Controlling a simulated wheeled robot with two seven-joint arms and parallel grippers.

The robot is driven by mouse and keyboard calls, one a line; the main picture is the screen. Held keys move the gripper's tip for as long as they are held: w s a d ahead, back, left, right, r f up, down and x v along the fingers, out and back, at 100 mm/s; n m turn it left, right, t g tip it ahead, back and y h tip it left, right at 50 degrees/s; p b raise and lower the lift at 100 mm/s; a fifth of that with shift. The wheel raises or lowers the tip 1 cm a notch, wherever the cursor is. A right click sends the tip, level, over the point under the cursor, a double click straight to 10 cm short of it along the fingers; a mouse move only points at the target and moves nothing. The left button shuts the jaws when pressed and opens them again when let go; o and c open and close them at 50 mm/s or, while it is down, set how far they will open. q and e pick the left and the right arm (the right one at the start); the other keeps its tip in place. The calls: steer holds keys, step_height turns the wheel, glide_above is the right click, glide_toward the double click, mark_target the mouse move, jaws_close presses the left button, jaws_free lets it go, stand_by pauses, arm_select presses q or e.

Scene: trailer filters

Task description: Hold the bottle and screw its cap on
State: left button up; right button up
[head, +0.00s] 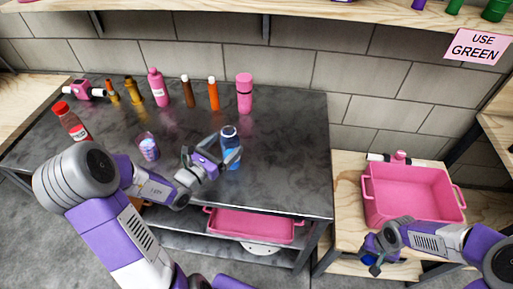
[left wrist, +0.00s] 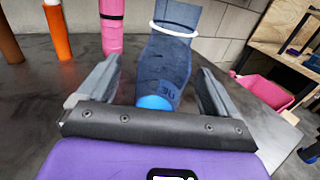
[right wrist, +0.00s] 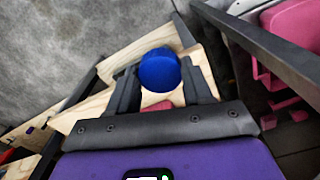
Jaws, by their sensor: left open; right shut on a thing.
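The blue see-through bottle (head: 230,150) stands upright near the front right part of the dark table. A pale ring shows on it in the left wrist view. My left gripper (head: 222,152) is open with its fingers on either side of the bottle (left wrist: 167,65); I cannot tell whether either finger touches it. My right gripper (head: 372,255) is low at the right, in front of the wooden bench. It is shut on a round blue cap (right wrist: 159,70), whose flat face shows in the right wrist view. The cap is mostly hidden by the fingers in the head view.
The dark table (head: 285,185) holds a red-capped jar (head: 72,122), a clear purple-blue cup (head: 148,147) and several bottles along its back, including a pink one (head: 244,93). A pink tray (head: 250,224) lies on the shelf below. A pink crate (head: 410,195) stands on the wooden bench.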

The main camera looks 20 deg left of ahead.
mark_target(234, 138)
arm_select(q)
steer(key=x, duration=0.1)
steer(key=b+x, duration=0.1)
steer(key=x, duration=0.2)
steer(key=shift+s+d+f, duration=0.1)
steer(key=shift+d+f, duration=0.15)
steer(key=shift+f, duration=0.1)
arm_select(e)
steer(key=shift+f, duration=0.85)
arm_select(q)
steer(key=shift+w+r, duration=0.1)
steer(key=shift+w, duration=0.2)
steer(key=c, duration=1.2)
steer(key=shift+r, duration=0.15)
arm_select(e)
steer(key=shift+r, duration=0.1)
